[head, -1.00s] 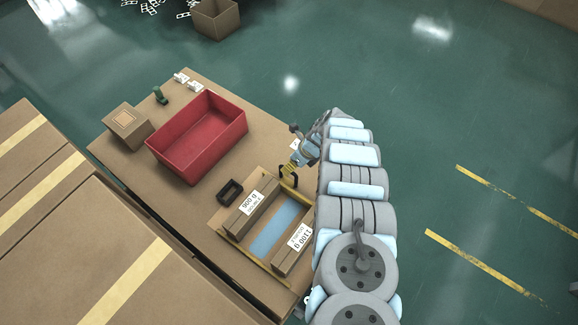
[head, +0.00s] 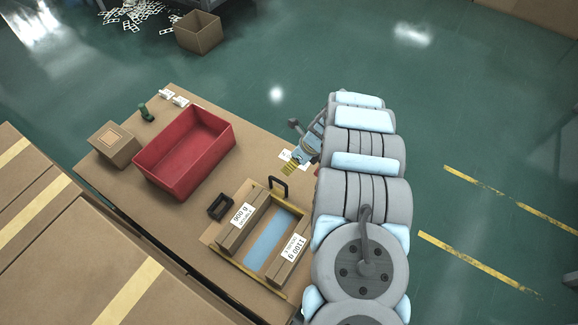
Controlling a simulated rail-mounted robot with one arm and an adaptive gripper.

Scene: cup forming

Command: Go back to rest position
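My arm runs up the right side of the table in the head view, with my gripper (head: 291,166) at its far end by the table's right edge. The gripper is small and partly hidden by the arm, so I cannot tell whether its fingers are open or shut. No object shows in it. Just below it, apart from it, a dark handle (head: 279,184) stands at the top of a yellow-edged frame (head: 277,291). The frame holds a box labelled 900 g (head: 236,224), a box labelled 1100 g (head: 285,262) and a blue strip (head: 268,240) between them.
A red bin (head: 183,177) stands mid-table, with a small carton (head: 112,145), a green item (head: 146,112) and a small dark tray (head: 220,206) around it. Large cartons (head: 60,260) fill the lower left. An open box (head: 198,32) sits on the floor. Floor to the right is clear.

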